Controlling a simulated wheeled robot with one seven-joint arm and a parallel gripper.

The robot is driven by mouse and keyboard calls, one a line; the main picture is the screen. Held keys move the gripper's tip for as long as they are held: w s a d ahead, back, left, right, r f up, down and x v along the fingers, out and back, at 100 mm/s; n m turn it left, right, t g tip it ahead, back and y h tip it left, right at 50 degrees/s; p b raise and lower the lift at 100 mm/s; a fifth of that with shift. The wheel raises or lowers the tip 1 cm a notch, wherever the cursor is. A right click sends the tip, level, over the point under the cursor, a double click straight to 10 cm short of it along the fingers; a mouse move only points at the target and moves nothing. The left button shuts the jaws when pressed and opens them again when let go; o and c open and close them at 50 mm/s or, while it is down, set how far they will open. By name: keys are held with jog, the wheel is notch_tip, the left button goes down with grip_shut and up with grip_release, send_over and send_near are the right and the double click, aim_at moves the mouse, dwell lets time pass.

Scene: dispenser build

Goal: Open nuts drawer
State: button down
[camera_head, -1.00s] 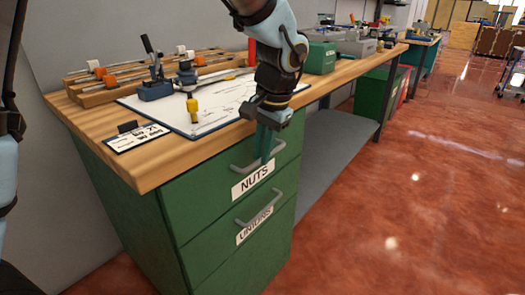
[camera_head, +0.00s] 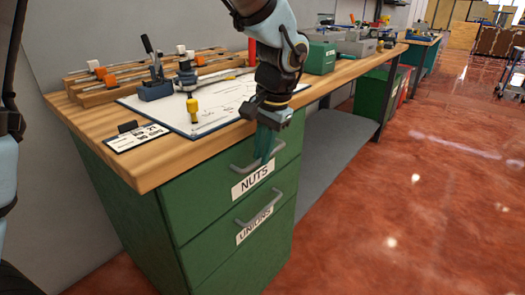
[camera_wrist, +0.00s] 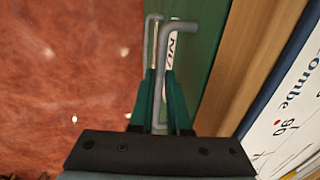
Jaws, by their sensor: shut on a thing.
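The nuts drawer (camera_head: 205,192) is the upper green drawer under the wooden worktop, with a white NUTS label (camera_head: 252,179) and a grey bar handle (camera_head: 241,168). Its front looks flush with the cabinet. My gripper (camera_head: 264,159) reaches down in front of it, its teal fingers shut on the handle near the handle's right part. In the wrist view the handle (camera_wrist: 159,85) runs between the two fingers (camera_wrist: 160,108), and part of the label (camera_wrist: 173,42) shows beside it. The fingers partly hide the handle in the head view.
The unions drawer (camera_head: 220,243) with its own handle (camera_head: 258,210) is just below. The worktop (camera_head: 165,162) edge overhangs close to my gripper and bears a drawing board (camera_head: 205,120) and tools. The red floor (camera_head: 400,210) in front and to the right is clear.

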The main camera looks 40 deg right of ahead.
jog(key=shift+s, duration=0.15)
jog(key=s+d+p, duration=0.1)
jog(key=s+d, duration=0.2)
jog(key=s, duration=1)
jog(key=s+d, duration=0.4)
jog(key=s, duration=0.9)
jog(key=s+d+p, duration=0.1)
jog(key=s+d, duration=0.2)
jog(key=s, duration=1)
jog(key=shift+d+p, duration=0.2)
jog(key=shift+p, duration=0.1)
jog(key=shift+w, duration=0.1)
jog(key=c, duration=0.9)
grip_release()
jog(key=r, duration=0.3)
jog(key=s+r, duration=0.1)
jog(key=r, duration=0.3)
jog(key=s+r, duration=0.1)
jog(key=r, duration=0.2)
jog(key=shift+d+r, duration=0.25)
jog(key=shift+r, duration=0.05)
